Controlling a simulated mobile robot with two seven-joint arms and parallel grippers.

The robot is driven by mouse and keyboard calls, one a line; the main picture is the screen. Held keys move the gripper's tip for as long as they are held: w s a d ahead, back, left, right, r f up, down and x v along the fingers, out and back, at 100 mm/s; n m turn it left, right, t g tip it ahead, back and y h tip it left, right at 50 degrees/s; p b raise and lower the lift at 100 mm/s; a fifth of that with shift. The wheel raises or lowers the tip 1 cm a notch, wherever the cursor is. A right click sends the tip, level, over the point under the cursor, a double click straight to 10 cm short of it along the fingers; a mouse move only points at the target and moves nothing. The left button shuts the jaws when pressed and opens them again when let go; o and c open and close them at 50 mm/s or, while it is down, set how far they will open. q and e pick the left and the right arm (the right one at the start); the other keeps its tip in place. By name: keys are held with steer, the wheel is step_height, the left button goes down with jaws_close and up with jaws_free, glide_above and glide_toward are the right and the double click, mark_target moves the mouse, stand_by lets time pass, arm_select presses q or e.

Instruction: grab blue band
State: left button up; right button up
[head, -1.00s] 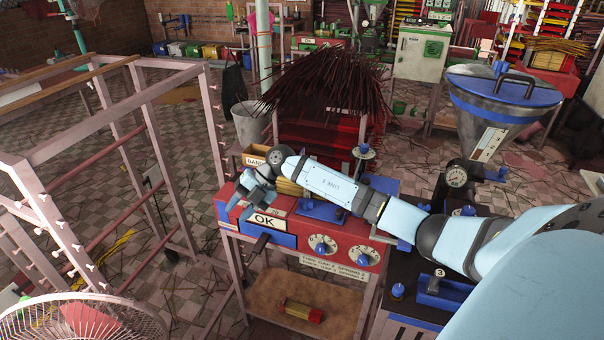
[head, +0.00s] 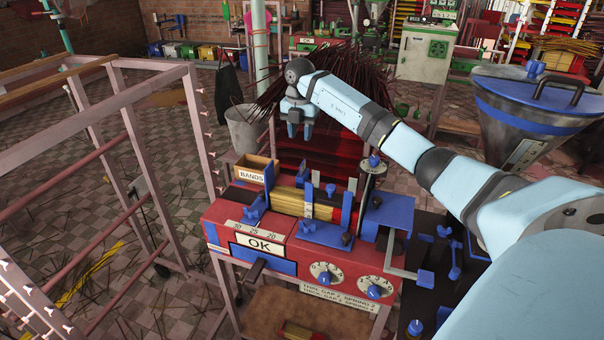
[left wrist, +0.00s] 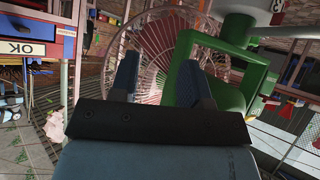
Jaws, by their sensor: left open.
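A wooden box labelled BANDS (head: 252,177) sits at the back left corner of the red machine (head: 235,222). I cannot make out a blue band in it. A bundle of yellow sticks (head: 287,197) lies in the blue holders on the machine top, with a red part at its right end. My right gripper (head: 300,133) hangs above and behind the machine, right of the box, fingers down, apart and empty. My left gripper (left wrist: 157,62) is outside the head view. In the left wrist view its fingers are spread with nothing between them.
A metal hopper (head: 530,110) stands at the right, and a grey bucket (head: 243,128) is behind the box. In the left wrist view, a fan (left wrist: 150,35) and a green frame (left wrist: 225,90) lie beyond the left fingers.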

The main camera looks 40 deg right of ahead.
glide_above(302, 172)
steer(key=w, duration=0.1)
steer(key=f, duration=0.6)
steer(key=shift+w+d+f, duration=0.2)
steer(key=shift+d+f, duration=0.15)
steer(key=shift+f, duration=0.05)
steer(key=f, duration=0.4)
steer(key=shift+s+f, duration=0.2)
steer(key=shift+s, duration=0.2)
steer(key=shift+f, duration=0.45)
steer(key=c, duration=0.6)
